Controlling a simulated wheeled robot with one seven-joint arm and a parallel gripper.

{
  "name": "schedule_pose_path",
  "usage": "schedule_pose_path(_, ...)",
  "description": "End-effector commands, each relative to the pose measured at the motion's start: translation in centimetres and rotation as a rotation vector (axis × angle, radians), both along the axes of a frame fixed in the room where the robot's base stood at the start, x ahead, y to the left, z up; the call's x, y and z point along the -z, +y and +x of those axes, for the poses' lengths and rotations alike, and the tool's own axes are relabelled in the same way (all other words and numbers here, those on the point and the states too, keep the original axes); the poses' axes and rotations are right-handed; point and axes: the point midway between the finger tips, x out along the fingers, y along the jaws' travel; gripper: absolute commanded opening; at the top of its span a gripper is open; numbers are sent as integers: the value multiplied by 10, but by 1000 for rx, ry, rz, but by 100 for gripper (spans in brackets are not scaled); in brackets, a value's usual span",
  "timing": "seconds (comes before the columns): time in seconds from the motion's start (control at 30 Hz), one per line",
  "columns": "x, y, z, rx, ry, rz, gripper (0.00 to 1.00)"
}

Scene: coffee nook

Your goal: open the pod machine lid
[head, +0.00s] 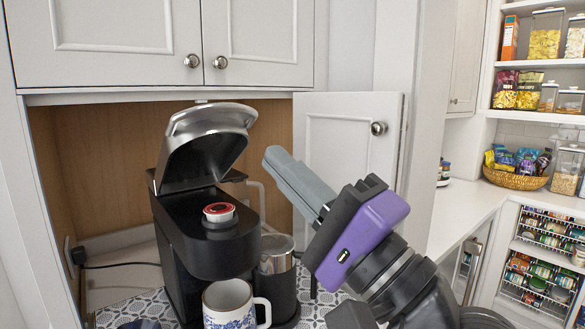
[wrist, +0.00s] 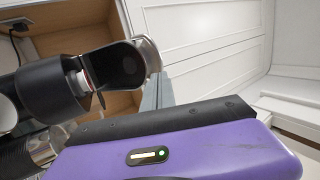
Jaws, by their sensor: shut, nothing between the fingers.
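The pod machine (head: 205,235) is black and stands in the nook. Its lid (head: 210,135), black with a silver handle rim, is raised and tilted up at the back. A red-topped pod holder (head: 219,212) shows in the open top. In the wrist view the raised lid (wrist: 118,65) is left of the fingers. My gripper (head: 275,160) is shut and empty, its grey fingers pointing up and left, to the right of the lid. In the wrist view my gripper (wrist: 158,85) shows its fingers close to the lid's silver edge; whether they touch is unclear.
A blue-patterned white mug (head: 226,305) stands in front of the machine. An open cabinet door (head: 345,135) stands behind my gripper. Upper cabinets (head: 110,40) hang above. The counter (head: 460,215) at right is mostly clear.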

Motion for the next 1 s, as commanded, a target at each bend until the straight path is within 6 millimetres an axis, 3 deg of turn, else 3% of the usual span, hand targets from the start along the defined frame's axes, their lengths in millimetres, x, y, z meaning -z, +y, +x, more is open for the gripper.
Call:
schedule_pose_path(0.2,-25,27,28,-3,-2,0,0)
schedule_pose_path(0.5,-45,52,57,0,-1,-1,0)
schedule_pose_path(1.0,-48,58,64,2,-2,-1,0)
